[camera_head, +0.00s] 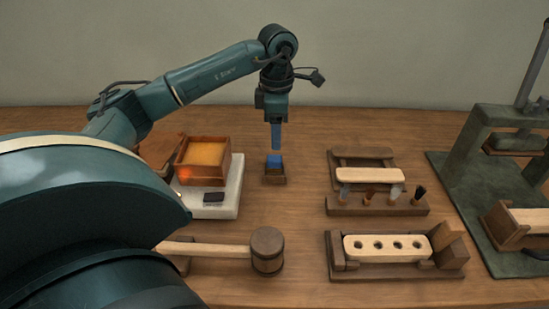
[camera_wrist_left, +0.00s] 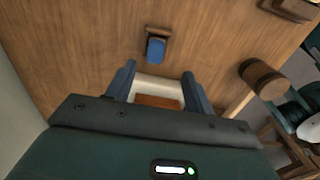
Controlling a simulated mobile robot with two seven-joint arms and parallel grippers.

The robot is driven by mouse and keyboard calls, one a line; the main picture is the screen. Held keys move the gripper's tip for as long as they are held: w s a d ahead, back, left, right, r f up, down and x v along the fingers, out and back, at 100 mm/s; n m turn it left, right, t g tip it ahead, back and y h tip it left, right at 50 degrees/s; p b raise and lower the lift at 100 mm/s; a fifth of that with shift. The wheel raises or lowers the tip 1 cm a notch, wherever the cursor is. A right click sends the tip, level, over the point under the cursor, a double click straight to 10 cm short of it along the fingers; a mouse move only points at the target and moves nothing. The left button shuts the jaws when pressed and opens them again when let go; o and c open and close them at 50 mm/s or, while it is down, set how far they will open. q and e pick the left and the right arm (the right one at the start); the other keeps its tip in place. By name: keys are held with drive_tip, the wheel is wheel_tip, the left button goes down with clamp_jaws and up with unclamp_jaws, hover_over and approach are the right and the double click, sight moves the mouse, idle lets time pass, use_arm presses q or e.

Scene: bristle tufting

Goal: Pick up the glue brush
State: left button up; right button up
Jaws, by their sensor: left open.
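The glue brush, seen as a blue handle (camera_head: 275,160), stands in a small dark wooden holder (camera_head: 272,179) at the back middle of the table. The blue handle (camera_wrist_left: 156,48) and its holder (camera_wrist_left: 158,30) also show in the left wrist view, ahead of the fingertips. The rest of the brush is hidden in the holder. My left gripper (camera_head: 277,147) points down just above the handle in the head view. In the left wrist view my left gripper (camera_wrist_left: 159,71) is open, its two fingers apart and nothing held between them. My right gripper is not in view.
A wooden glue box (camera_head: 203,180) on a pale slab (camera_head: 229,203) stands left of the holder. A mallet (camera_head: 267,250) lies in front. A rack of tufts (camera_head: 345,205), a block with holes (camera_head: 360,257) and a green press (camera_head: 467,180) stand to the right.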

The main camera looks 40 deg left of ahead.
sight(274, 157)
use_arm(q)
wheel_tip(274, 157, down, 5)
drive_tip(key=shift+r, duration=0.15)
drive_tip(key=shift+w+a+f, duration=0.1)
drive_tip(key=shift+a+f, duration=0.15)
drive_tip(key=shift+f, duration=1.05)
drive_tip(key=shift+a+f, duration=0.2)
drive_tip(key=shift+f, duration=1.1)
drive_tip(key=shift+c, duration=0.5)
drive_tip(key=c, duration=0.9)
drive_tip(key=shift+c, duration=0.2)
drive_tip(key=shift+r, duration=0.1)
wheel_tip(274, 157, up, 10)
drive_tip(key=shift+f, duration=0.1)
